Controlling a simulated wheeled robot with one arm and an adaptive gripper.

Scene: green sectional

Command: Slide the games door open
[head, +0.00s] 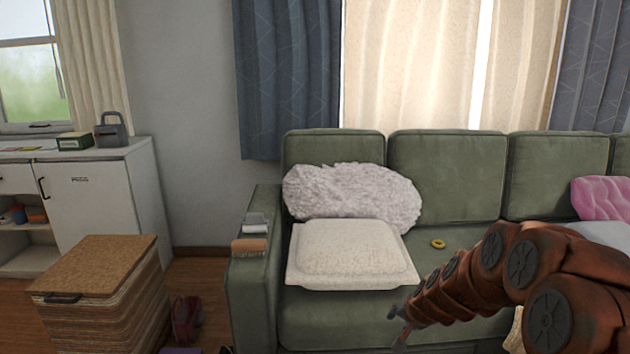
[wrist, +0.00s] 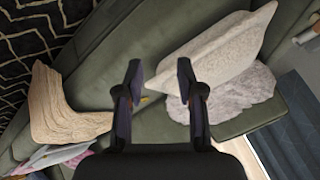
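A white cabinet (head: 140,180) stands at the left of the head view under the window. Its front has a white door (head: 95,205) with a small dark label too blurred to read surely, and a dark handle (head: 43,189) at its left edge. The lower part of the door is hidden behind a wooden box. My gripper (head: 400,328) is at the lower right, over the sofa front and far from the cabinet. In the wrist view my gripper (wrist: 160,82) has its two fingers apart with nothing held between them.
A green sofa (head: 450,183) fills the middle and right, with a cream cushion (head: 347,250), a fluffy pillow (head: 350,193) and a yellow ring (head: 438,244). A wooden box (head: 100,275) stands before the cabinet, with a dark red object (head: 187,318) beside it. Open shelves (head: 22,245) hold small items.

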